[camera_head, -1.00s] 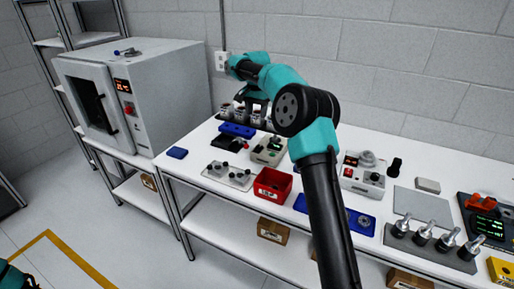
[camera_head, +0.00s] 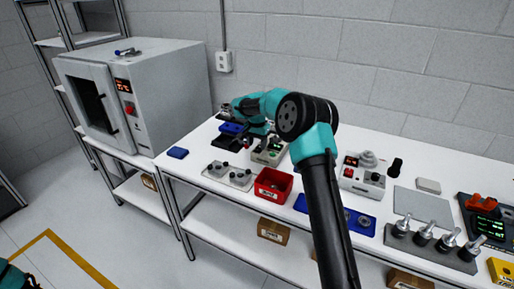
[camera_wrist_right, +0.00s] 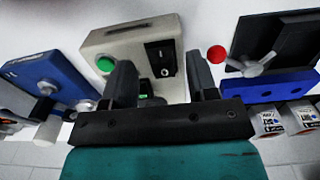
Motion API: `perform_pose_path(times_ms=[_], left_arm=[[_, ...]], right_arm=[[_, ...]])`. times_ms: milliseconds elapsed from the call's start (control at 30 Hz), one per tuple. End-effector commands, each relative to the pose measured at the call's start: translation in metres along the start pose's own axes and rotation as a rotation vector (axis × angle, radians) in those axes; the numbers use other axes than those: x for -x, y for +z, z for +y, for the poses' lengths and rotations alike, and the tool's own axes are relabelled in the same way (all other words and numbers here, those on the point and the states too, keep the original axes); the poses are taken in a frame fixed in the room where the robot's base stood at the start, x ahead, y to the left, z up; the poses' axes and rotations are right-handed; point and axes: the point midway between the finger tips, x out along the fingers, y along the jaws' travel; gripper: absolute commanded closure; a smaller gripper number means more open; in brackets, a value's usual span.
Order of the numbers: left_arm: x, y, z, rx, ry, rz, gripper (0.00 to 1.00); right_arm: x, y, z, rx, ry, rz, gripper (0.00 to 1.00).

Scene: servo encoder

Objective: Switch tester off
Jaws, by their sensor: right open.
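The tester, a beige box (camera_head: 268,154), stands on the white bench, partly hidden by my right arm in the head view. In the right wrist view the tester (camera_wrist_right: 112,40) shows a round green button (camera_wrist_right: 106,64) and a black switch (camera_wrist_right: 160,55) on its face, with a small green display low down, partly hidden. My right gripper (camera_wrist_right: 163,78) is open and empty. Its two fingers are spread close over the tester's face, with the switch seen between them. I cannot tell whether they touch it. My left gripper is not in view.
A red bin (camera_head: 273,186) stands in front of the tester. A grey plate with knobs (camera_head: 229,176) lies to its left. A second control box (camera_head: 362,178) stands to the right. In the wrist view, a blue device (camera_wrist_right: 45,80) and a dark instrument with a red knob (camera_wrist_right: 275,42) flank the tester.

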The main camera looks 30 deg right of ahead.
Motion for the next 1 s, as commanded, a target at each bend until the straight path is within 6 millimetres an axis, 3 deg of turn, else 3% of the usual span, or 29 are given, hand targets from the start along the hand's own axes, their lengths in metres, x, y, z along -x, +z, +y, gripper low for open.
perform_pose_path(times_ms=[200, 500, 1000], left_arm=[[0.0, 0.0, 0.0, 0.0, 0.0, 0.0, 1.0], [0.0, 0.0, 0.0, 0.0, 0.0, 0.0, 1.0], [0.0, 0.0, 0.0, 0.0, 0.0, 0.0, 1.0]], right_arm=[[-0.019, 0.0, 0.0, 0.0, 0.0, 0.0, 0.47], [-0.021, 0.0, 0.0, 0.0, -0.001, 0.0, 0.47], [-0.021, 0.0, 0.0, 0.001, 0.0, 0.0, 0.94]])
